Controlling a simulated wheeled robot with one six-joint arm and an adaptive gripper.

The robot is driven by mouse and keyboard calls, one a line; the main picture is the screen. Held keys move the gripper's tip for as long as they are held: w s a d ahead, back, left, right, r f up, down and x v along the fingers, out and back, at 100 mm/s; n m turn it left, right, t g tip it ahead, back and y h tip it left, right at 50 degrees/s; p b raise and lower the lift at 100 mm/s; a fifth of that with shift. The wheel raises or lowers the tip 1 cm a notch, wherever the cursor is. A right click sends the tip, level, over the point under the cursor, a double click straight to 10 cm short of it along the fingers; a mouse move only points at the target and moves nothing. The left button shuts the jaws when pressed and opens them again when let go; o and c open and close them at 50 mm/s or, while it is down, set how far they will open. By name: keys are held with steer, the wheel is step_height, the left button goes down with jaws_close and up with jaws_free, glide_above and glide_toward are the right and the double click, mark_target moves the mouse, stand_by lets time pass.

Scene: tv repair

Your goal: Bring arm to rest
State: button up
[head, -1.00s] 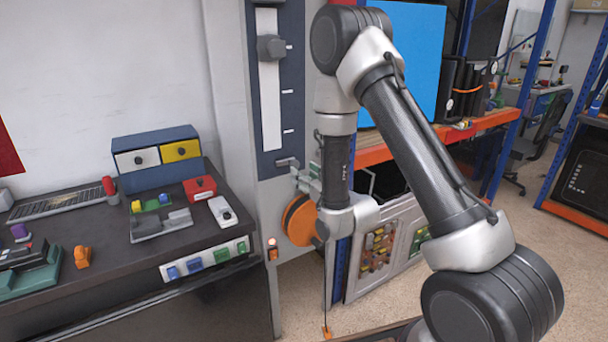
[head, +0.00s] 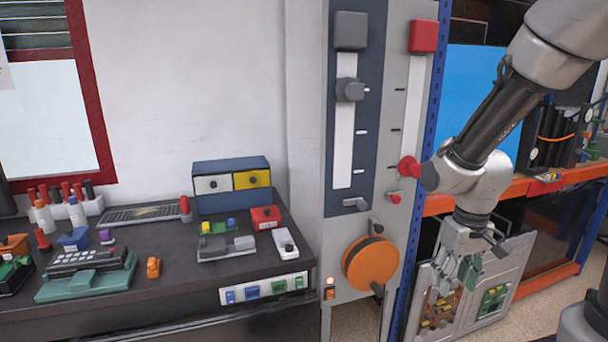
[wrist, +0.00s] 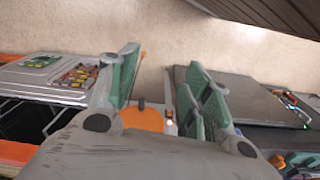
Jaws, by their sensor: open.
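My gripper (head: 457,272) hangs below my wrist at the right in the head view, pointing down. It is in front of the panel with colored parts. In the wrist view my gripper (wrist: 165,72) shows its green-padded fingers spread apart, with nothing between them. An orange round thing (wrist: 142,116) shows past the fingers, partly hidden by the gripper body. My arm comes down from the upper right in the head view.
A tall grey panel has sliders, a red knob (head: 408,168) close to my arm, and an orange reel (head: 370,263). A dark workbench (head: 150,303) at left carries tools and a blue drawer box (head: 232,201). A blue-and-orange rack (head: 525,188) stands at right.

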steer(key=s+d+r+m+t, duration=0.1)
steer(key=s+d+r+t, duration=0.1)
steer(key=s+r, duration=0.3)
steer(key=s+d+r+t, duration=0.2)
steer(key=s+r, duration=0.3)
steer(key=r, duration=0.7)
steer(key=shift+d+m, duration=0.25)
steer(key=shift+m, duration=0.15)
steer(key=shift+s, duration=0.1)
